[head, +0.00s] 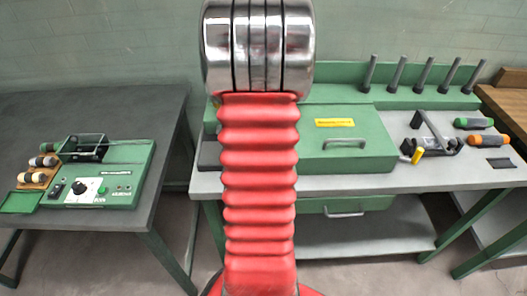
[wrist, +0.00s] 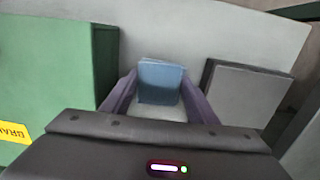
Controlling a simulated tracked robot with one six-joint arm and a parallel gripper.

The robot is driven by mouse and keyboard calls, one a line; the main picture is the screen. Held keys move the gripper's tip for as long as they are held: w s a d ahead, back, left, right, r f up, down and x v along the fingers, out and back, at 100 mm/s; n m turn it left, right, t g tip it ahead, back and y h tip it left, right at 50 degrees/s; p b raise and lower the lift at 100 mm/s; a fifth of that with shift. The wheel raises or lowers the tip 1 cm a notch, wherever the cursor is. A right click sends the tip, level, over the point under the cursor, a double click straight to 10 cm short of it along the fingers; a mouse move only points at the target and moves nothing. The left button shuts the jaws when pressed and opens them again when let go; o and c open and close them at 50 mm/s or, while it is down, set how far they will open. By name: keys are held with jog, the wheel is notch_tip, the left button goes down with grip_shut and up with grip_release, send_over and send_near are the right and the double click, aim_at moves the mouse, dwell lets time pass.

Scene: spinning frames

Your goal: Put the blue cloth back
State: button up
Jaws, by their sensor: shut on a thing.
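The blue cloth (wrist: 160,82) shows in the wrist view as a small folded, block-like piece between the two purple fingers of my gripper (wrist: 158,92). My gripper is shut on it. The pale grey bench top shows around and below the cloth; whether the cloth touches it I cannot tell. In the head view my red arm stands in the middle, and neither the cloth nor my gripper can be seen.
A green box (wrist: 55,70) stands left of my gripper in the wrist view, and a grey block (wrist: 238,92) stands close on the right. In the head view, the workbench (head: 425,185) carries the green box, pegs and tools. A dark table (head: 150,110) stands left.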

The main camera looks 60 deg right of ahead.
jog(key=o, duration=1.3)
jog(key=shift+f, duration=0.1)
jog(key=r, duration=1.2)
jog(key=shift+w+d+r, duration=0.1)
jog(key=shift+w+d, duration=0.05)
jog(key=shift+w, duration=0.1)
